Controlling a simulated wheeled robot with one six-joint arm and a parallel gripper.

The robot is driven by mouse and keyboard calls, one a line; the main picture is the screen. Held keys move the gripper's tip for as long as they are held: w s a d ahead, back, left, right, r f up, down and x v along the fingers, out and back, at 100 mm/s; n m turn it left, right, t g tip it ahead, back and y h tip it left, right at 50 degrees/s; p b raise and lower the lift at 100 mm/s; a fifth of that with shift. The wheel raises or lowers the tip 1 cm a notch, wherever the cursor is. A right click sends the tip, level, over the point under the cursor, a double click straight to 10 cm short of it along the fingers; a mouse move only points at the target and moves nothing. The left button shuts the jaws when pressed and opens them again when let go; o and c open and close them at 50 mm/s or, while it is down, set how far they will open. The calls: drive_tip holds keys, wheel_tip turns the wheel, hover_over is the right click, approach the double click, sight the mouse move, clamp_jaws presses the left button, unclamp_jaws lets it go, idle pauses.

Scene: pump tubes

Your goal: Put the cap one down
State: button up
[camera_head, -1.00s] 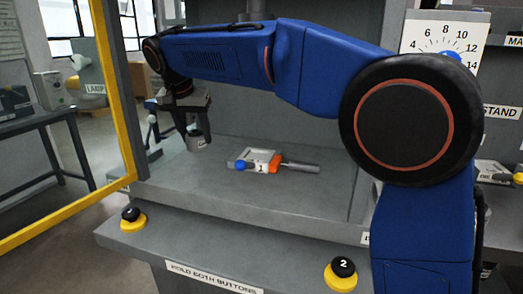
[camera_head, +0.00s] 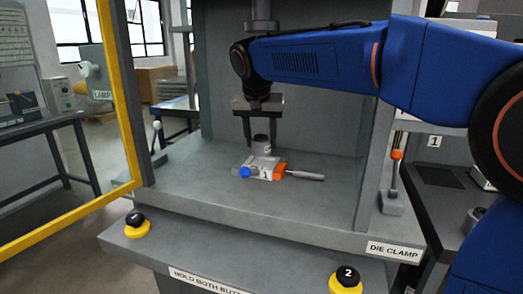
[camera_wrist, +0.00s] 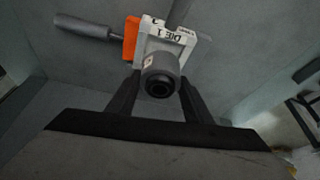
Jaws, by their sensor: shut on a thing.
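The grey cylindrical cap (camera_head: 261,147) is upright over the white block marked 1 (camera_head: 252,165) on the press bed. My gripper (camera_head: 261,139) points down with its fingers on either side of the cap. In the wrist view, the cap (camera_wrist: 160,66) shows its dark round end and a small pale label between the fingers (camera_wrist: 160,82). Behind it is the white block lettered DIE 1 (camera_wrist: 178,38), with an orange part and a grey handle. I cannot tell whether the cap touches the block.
A round press ram (camera_head: 262,26) hangs above and behind my gripper. Yellow-based black buttons (camera_head: 137,228) sit on the front ledge. A yellow frame (camera_head: 117,95) stands at the left and an orange-knobbed clamp lever (camera_head: 396,165) at the right.

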sight(262, 150)
drive_tip(key=shift+d+f, duration=0.1)
drive_tip(key=shift+f, duration=1.65)
drive_tip(key=shift+f, duration=0.1)
drive_tip(key=o, duration=1.4)
drive_tip(key=v, duration=1.2)
drive_tip(key=shift+s, duration=0.15)
